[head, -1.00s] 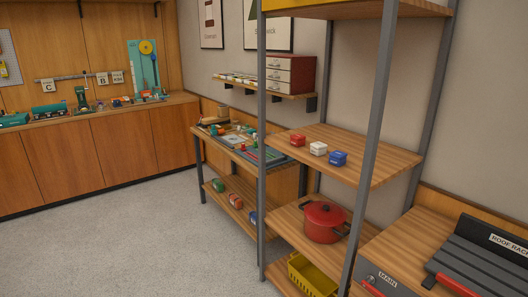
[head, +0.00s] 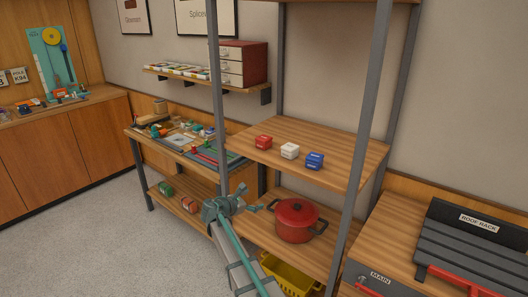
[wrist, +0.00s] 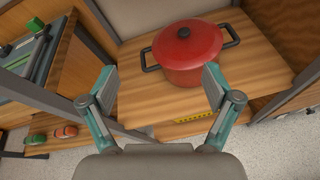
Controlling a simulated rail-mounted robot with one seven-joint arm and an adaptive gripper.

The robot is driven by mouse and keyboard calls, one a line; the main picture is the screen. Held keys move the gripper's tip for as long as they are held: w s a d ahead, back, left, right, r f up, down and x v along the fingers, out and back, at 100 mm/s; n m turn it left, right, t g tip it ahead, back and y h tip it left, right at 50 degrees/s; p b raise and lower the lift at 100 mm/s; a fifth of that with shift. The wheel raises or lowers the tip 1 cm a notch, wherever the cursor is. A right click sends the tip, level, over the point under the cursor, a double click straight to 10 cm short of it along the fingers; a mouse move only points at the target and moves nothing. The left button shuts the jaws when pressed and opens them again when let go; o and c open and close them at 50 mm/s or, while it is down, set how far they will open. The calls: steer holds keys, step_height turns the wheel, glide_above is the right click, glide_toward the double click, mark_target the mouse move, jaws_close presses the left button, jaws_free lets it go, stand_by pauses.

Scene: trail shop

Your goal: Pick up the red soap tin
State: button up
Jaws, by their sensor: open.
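The red soap tin (head: 263,142) is a small red box on the upper wooden shelf (head: 335,172) in the head view. It is the leftmost of three tins in a row. A white tin (head: 290,151) and a blue tin (head: 315,161) stand to its right. My gripper (head: 250,198) is below that shelf, at the left front of the rack, lower than the tin and apart from it. In the wrist view my gripper (wrist: 160,80) is open and empty, its fingers spread wide towards a red pot. The soap tin does not show in the wrist view.
The red lidded pot (head: 296,220) stands on the lower shelf, close to my gripper. Grey posts (head: 358,150) frame the rack. A yellow basket (head: 288,277) is underneath. A cluttered workbench (head: 185,140) is to the left. Space above the tins is clear.

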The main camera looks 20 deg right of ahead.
mark_target(262, 138)
steer(key=w+r+n+t+h+p, duration=0.15)
steer(key=w+r, duration=0.25)
steer(key=r, duration=0.6)
steer(key=w+r+n+t+h, duration=0.1)
steer(key=w+r+n+h, duration=0.15)
steer(key=r, duration=0.85)
steer(key=shift+m+y, duration=0.3)
steer(key=shift+y, duration=0.1)
steer(key=x, duration=0.2)
steer(key=p+x, duration=0.1)
steer(key=x, duration=0.2)
steer(key=shift+w+d+r, duration=0.1)
steer(key=shift+w, duration=0.3)
steer(key=shift+f+p+x, duration=0.15)
steer(key=shift+p+x, duration=0.45)
steer(key=shift+x, duration=0.8)
steer(key=shift+f+p+x, duration=0.15)
steer(key=shift+p+x, duration=0.45)
steer(key=shift+x, duration=0.75)
steer(key=shift+s, duration=0.15)
steer(key=c, duration=1.3)
steer(key=shift+r, duration=0.15)
